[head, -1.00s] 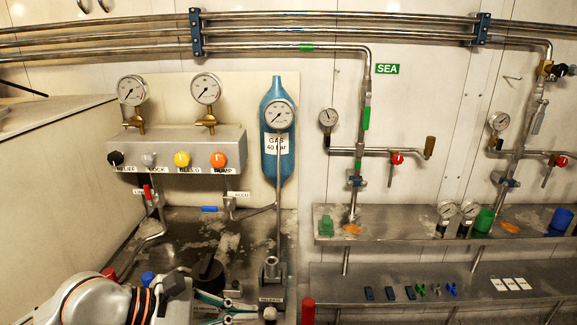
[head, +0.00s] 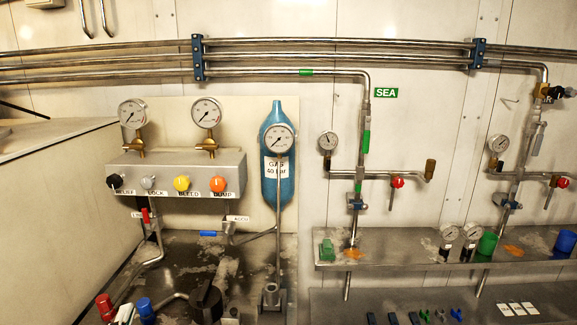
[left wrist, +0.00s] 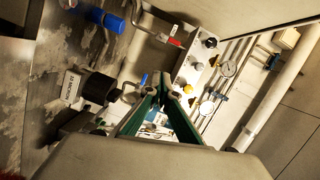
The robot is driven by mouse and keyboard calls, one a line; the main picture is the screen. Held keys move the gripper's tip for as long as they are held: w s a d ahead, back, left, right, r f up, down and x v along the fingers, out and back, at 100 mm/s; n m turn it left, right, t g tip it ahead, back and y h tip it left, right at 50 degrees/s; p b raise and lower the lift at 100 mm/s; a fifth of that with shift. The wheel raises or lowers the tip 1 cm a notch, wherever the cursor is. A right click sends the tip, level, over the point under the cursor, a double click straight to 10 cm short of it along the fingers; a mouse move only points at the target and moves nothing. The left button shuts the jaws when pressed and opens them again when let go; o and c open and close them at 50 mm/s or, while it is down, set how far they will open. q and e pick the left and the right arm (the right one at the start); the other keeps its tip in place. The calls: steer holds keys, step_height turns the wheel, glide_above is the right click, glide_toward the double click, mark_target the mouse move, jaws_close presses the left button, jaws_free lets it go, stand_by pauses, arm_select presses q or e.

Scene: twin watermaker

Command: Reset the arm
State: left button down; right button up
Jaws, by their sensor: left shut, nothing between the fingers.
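My left gripper (left wrist: 162,90) shows in the left wrist view, with its green-sided fingers together and nothing between them. It points toward the valve block (left wrist: 190,90) with its coloured knobs and gauges. I cannot make it out in the head view. The fingers look apart from the block, though the distance is hard to judge. My right gripper is in neither view.
The head view shows the valve block (head: 172,168), a blue gas bottle (head: 280,185), a black knob (head: 207,302) and red (head: 105,305) and blue (head: 146,309) capped parts below. A shelf (head: 400,252) with small parts stands right.

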arm_select(q)
steer(key=s+a+f+n+g, duration=0.25)
steer(key=s+f+g, duration=0.25)
steer(key=s+f, duration=0.4)
steer(key=s+a+f+n+g, duration=0.25)
steer(key=s+f+g, duration=0.3)
steer(key=f, duration=0.45)
steer(key=d+f+n+t+h, duration=0.3)
steer(key=d+f+h, duration=0.3)
steer(key=d+f, duration=0.7)
steer(key=shift+w+d+f+n+t+h, duration=0.4)
steer(key=shift+d+t, duration=0.35)
steer(key=shift+d, duration=1.15)
steer(key=shift+r, duration=0.15)
